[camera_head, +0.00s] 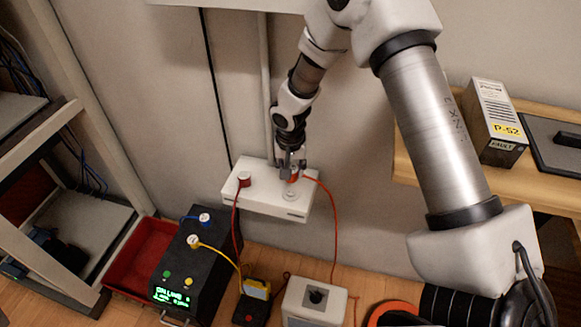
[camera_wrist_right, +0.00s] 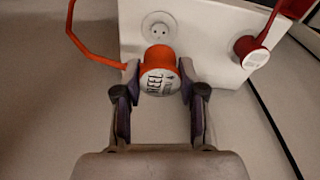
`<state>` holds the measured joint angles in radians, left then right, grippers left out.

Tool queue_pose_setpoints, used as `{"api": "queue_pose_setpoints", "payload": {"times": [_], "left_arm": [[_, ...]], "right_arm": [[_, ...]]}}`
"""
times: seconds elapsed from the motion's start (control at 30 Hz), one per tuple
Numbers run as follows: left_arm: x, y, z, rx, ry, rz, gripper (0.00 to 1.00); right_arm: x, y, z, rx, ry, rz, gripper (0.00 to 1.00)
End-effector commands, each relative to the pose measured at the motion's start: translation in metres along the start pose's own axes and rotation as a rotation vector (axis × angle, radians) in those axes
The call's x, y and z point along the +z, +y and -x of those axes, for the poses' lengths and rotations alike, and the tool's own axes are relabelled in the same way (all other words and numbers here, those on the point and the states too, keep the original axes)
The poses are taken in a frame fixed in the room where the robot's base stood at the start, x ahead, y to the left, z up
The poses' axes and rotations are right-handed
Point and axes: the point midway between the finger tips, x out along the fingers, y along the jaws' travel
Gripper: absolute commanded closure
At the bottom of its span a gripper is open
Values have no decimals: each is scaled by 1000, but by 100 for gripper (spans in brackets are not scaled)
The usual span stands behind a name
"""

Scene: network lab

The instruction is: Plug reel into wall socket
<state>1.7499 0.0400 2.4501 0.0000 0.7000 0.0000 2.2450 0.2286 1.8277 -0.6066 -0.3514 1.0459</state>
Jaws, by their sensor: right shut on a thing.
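The orange plug (camera_wrist_right: 158,68), labelled "REEL", is between the fingertips of my right gripper (camera_wrist_right: 160,82), which is shut on it. In the wrist view, an empty round white wall socket (camera_wrist_right: 158,27) with two holes shows just beyond the plug, apart from it. The socket is on a white box (camera_head: 262,205) against the wall, and in the head view my right gripper (camera_head: 291,170) is over its right part. An orange cable (camera_head: 333,225) runs from the plug down toward the floor. An orange ring (camera_head: 390,310), perhaps the reel, shows partly at the bottom. My left gripper is not in view.
A red plug (camera_head: 244,178) sits at the white box's left end, its cable hanging down. Below stand a black device (camera_head: 185,265) with a green display, a yellow-black unit (camera_head: 256,290) and a grey-white box (camera_head: 315,302). A shelf is left, a wooden bench right.

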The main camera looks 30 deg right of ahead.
Motion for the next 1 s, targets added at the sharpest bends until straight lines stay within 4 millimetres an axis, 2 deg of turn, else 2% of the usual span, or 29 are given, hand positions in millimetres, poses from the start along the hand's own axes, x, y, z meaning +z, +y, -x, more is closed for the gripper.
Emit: {"api": "queue_pose_setpoints", "payload": {"times": [0.5, 1.0], "left_arm": [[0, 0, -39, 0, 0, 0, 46], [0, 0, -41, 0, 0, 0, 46]], "right_arm": [[6, 0, -50, 0, 0, 1, 91], [7, 0, -54, 0, 0, 0, 91]]}}
